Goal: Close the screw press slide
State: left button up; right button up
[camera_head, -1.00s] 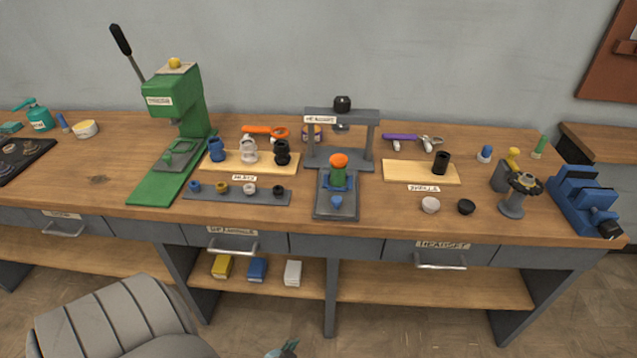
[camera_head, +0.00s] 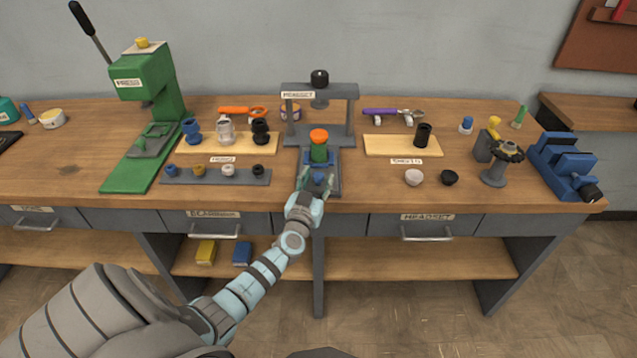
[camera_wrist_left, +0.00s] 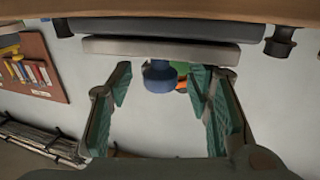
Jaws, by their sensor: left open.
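The grey screw press (camera_head: 352,112), with a black screw knob (camera_head: 320,78), stands at the back middle of the bench. Its slide (camera_head: 334,186) sticks out in front of the frame. The slide carries a green part with an orange top (camera_head: 319,138) on a blue holder, and a blue knob (camera_head: 318,178) is at its front. My left gripper (camera_head: 317,184) is open at the slide's front end, its fingers either side of the blue knob. In the left wrist view the blue knob (camera_wrist_left: 160,78) shows between the open fingers, with a gap on both sides. My right gripper is not seen.
A green press (camera_head: 150,80) stands at the left, with a grey strip of small rings (camera_head: 215,177) beside it. A white cup (camera_head: 413,177) and a black cup (camera_head: 450,178) sit right of the slide. A blue vise (camera_head: 565,165) is at the right end.

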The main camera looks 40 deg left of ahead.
aim_at(319, 168)
pick_arm(q)
jog(key=shift+w+a, duration=0.25)
jog(key=shift+w, duration=0.35)
jog(key=shift+c, duration=0.2)
grip_shut()
jog(key=w+a+b, duration=0.2)
jog(key=w, duration=0.1)
jog(key=shift+a, duration=0.2)
jog(key=shift+o, duration=0.2)
grip_release()
